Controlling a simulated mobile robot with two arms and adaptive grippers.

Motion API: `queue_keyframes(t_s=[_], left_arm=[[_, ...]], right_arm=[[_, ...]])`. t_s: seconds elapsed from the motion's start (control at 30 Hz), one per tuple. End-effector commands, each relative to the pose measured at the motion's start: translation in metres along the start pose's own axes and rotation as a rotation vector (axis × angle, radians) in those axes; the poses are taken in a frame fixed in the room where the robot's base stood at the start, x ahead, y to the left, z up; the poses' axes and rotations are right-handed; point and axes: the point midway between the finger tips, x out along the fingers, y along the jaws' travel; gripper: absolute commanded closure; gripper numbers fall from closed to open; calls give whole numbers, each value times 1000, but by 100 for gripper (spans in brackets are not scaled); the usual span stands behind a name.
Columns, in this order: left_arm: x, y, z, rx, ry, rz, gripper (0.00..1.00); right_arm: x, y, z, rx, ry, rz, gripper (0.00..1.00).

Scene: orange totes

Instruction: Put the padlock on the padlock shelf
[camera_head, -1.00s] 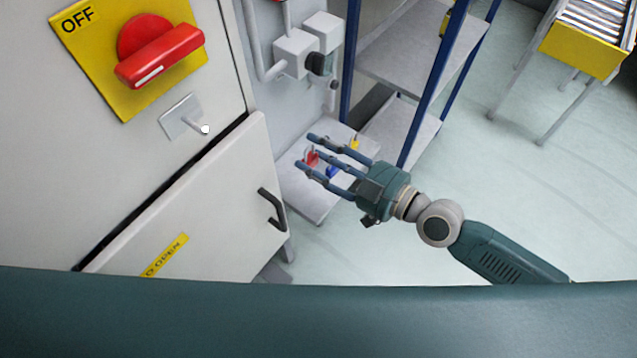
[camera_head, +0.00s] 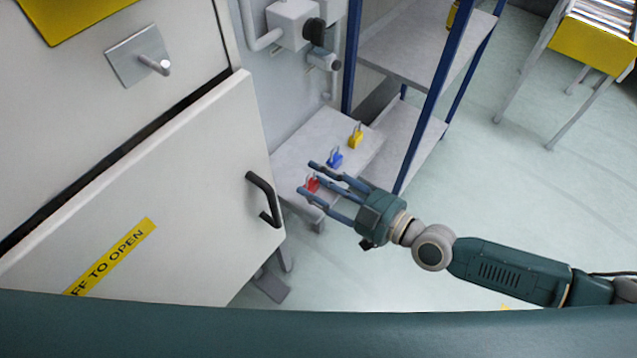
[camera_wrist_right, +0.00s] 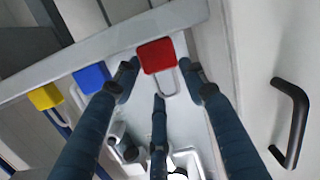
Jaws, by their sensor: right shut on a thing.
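The red padlock (camera_head: 312,184) is at the fingertips of my right gripper (camera_head: 307,182), over the front end of the grey padlock shelf (camera_head: 303,150). The right gripper is shut on it. In the right wrist view the red padlock (camera_wrist_right: 157,55) sits between the fingertips (camera_wrist_right: 159,74), its shackle towards the gripper. I cannot tell whether it touches the shelf. A blue padlock (camera_head: 335,158) and a yellow padlock (camera_head: 356,136) stand on the shelf, in a row with it. They also show in the wrist view, blue (camera_wrist_right: 91,78) and yellow (camera_wrist_right: 45,97). My left gripper is not in view.
A cabinet door (camera_head: 150,200) with a black handle (camera_head: 264,199) stands left of the shelf. Wall boxes with a black knob (camera_head: 315,31) are above it. A blue-posted rack (camera_head: 418,110) stands behind on the right. The floor further right is clear up to a roller conveyor (camera_head: 590,42).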

Motion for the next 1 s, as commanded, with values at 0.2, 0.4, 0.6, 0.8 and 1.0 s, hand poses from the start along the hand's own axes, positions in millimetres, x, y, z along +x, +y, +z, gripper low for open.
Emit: queue_keyframes(t_s=[0.2,0.4,0.6,0.8,1.0], left_arm=[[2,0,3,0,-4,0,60],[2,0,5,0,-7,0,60],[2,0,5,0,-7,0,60],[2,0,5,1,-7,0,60],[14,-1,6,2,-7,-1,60]], right_arm=[[0,0,2,0,1,0,86],[0,-1,2,1,0,-1,40],[0,-1,2,0,0,-1,40],[-10,0,1,0,-2,0,40],[-51,0,4,-2,-5,0,40]])
